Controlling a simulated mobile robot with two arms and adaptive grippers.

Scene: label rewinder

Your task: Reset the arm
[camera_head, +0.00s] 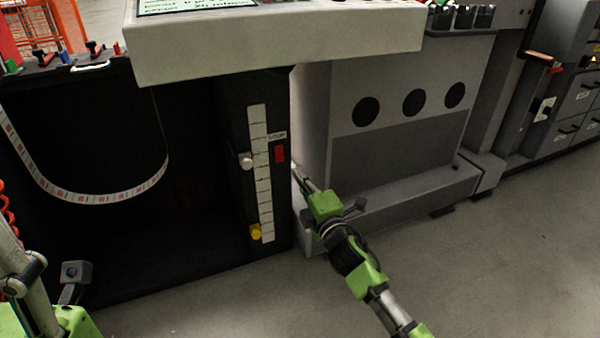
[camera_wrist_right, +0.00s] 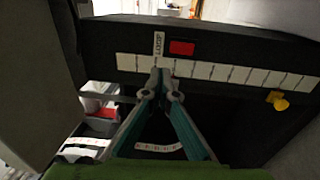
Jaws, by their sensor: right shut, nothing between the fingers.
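My right arm comes in from the lower right in the head view. Its gripper (camera_head: 297,172) is shut and empty, beside the right edge of the black loop panel (camera_head: 232,120). In the right wrist view the shut fingertips (camera_wrist_right: 160,75) appear in front of the panel's white scale strip, below the red switch (camera_wrist_right: 182,48). The red switch (camera_head: 280,153), under a "LOOP" label, is a little above and left of the gripper in the head view. I cannot tell whether the fingertips touch the panel. Part of my left arm (camera_head: 30,300) shows at the lower left; its fingers are not seen.
A white knob (camera_head: 246,160) and a yellow knob (camera_head: 255,231) sit along the scale. A label web (camera_head: 100,200) hangs in a loop in the dark bay. A grey cabinet (camera_head: 400,110) stands to the right. The floor (camera_head: 500,260) at the lower right is clear.

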